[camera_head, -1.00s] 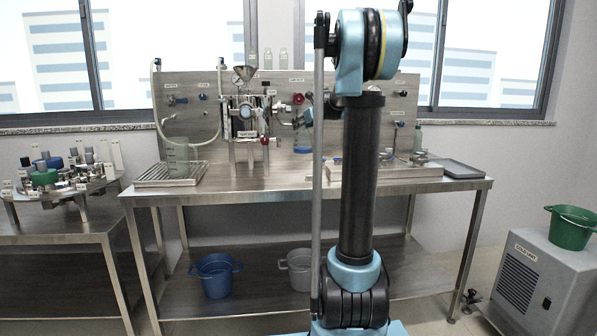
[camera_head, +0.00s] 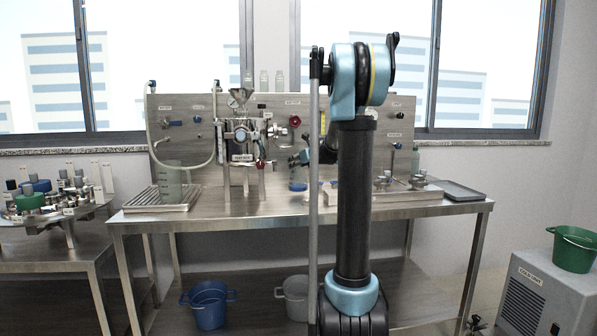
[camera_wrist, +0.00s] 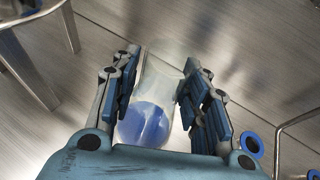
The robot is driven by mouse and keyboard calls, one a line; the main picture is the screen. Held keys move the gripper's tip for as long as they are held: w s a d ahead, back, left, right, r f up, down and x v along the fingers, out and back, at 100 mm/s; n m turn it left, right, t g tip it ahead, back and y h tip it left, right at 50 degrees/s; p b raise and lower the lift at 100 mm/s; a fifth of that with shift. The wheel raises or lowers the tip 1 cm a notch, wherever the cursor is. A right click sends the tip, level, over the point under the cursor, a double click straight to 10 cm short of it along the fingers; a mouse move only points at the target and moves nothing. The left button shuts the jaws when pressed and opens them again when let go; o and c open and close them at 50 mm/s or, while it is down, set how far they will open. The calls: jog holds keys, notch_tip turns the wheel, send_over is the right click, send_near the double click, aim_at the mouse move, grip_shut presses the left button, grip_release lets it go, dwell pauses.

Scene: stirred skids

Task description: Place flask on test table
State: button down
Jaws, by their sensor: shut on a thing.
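A clear flask (camera_wrist: 158,82) with blue liquid in its bottom is held between the fingers of my gripper (camera_wrist: 156,95) in the wrist view. In the head view my gripper (camera_head: 300,158) is partly hidden behind my arm, and the flask (camera_head: 297,182) hangs below it, small and pale blue at its base. A long steel table (camera_head: 250,228) with a test rig stands in front of me. My gripper is over this table, right of the rig's centre. I cannot tell whether the flask touches the tabletop.
The rig's steel back panel (camera_head: 190,135), with valves and a funnel (camera_head: 238,98), stands behind. A beaker (camera_head: 170,180) is on a drip tray at the left. A dark tray (camera_head: 460,191) lies at the right end. Another table (camera_head: 60,250) stands left, a chiller (camera_head: 545,300) right.

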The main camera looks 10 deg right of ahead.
jog(key=shift+s+f, duration=0.1)
jog(key=shift+f, duration=1.1)
jog(key=c, duration=0.9)
grip_release()
jog(key=v, duration=1.2)
jog(key=s+a+f+n+g, duration=0.25)
jog(key=s+f+n, duration=0.2)
jog(key=s, duration=0.35)
jog(key=s+a+f+n+g, duration=0.1)
jog(key=s+a+f+n, duration=0.2)
jog(key=s+n, duration=0.35)
jog(key=s+a+f+n+g, duration=0.25)
jog(key=s+f+n, duration=0.2)
jog(key=s, duration=0.35)
jog(key=s+d+f+n+g+h, duration=0.1)
jog(key=s+f+n, duration=0.4)
jog(key=s, duration=0.3)
jog(key=s+d+f+n+g+h, duration=0.1)
jog(key=s+f+n+h, duration=0.1)
jog(key=s+f+n, duration=0.3)
jog(key=s+d+f+n+g+h, duration=0.2)
jog(key=s+f+n, duration=0.3)
jog(key=s, duration=0.6)
jog(key=shift+f+n, duration=0.25)
jog(key=shift+n, duration=0.3)
